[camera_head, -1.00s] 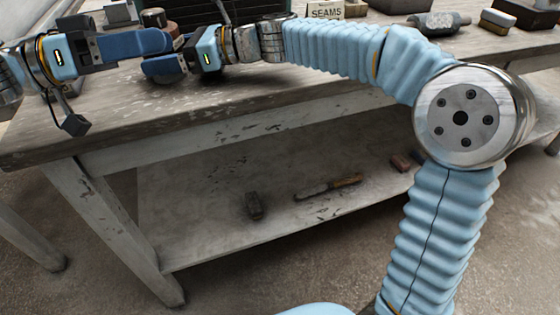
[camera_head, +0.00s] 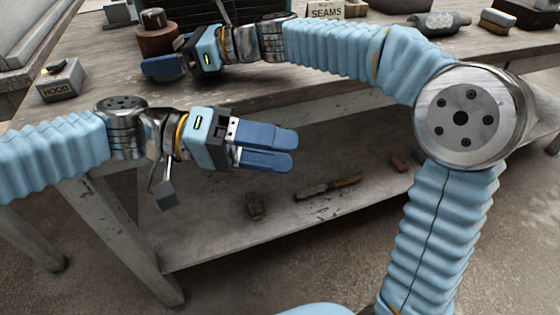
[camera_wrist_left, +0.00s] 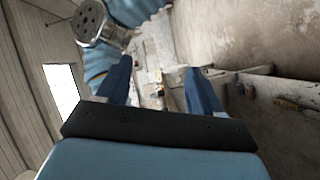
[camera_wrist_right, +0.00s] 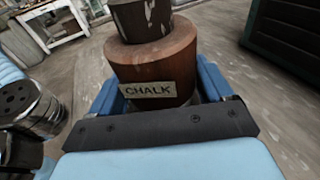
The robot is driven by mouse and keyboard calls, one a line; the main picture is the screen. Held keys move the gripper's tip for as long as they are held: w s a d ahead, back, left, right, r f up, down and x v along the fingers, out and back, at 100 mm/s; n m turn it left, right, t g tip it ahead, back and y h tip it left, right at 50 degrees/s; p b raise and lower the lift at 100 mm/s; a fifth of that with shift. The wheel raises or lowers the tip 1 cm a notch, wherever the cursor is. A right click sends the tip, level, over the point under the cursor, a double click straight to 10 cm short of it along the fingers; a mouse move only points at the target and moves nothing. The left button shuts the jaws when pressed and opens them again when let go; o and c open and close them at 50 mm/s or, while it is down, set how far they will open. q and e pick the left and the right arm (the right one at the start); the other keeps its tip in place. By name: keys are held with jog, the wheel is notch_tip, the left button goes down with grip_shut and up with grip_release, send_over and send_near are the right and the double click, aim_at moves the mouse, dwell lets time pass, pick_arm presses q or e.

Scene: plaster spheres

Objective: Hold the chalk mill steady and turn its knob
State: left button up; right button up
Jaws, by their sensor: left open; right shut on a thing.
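The chalk mill (camera_head: 157,40) stands upright on the bench at the back left, a reddish-brown wooden body with a darker top (camera_head: 152,18). In the right wrist view the mill (camera_wrist_right: 155,65) bears a CHALK label and fills the space between the fingers. Its upper end is cut off there by the frame edge. My right gripper (camera_head: 165,66) is shut on the mill's body. My left gripper (camera_head: 294,150) is open and empty, in front of the bench edge, right of and nearer than the mill. Its two fingers (camera_wrist_left: 160,85) stand apart in the left wrist view.
A grey block marked HOOD (camera_head: 62,82) lies on the bench, left of the mill. A SEAMS box (camera_head: 325,10) and a grey roller-like tool (camera_head: 440,22) are at the back. The lower shelf (camera_head: 220,235) holds a few small tools. My right forearm spans the bench.

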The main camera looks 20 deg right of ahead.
pick_arm(q)
jog(key=shift+s+d+f+n, duration=0.2)
jog(key=shift+s+f, duration=0.1)
jog(key=shift+f, duration=0.2)
jog(key=shift+s+d+f+n, duration=0.15)
jog(key=shift+s+f, duration=0.1)
jog(key=shift+f, duration=0.2)
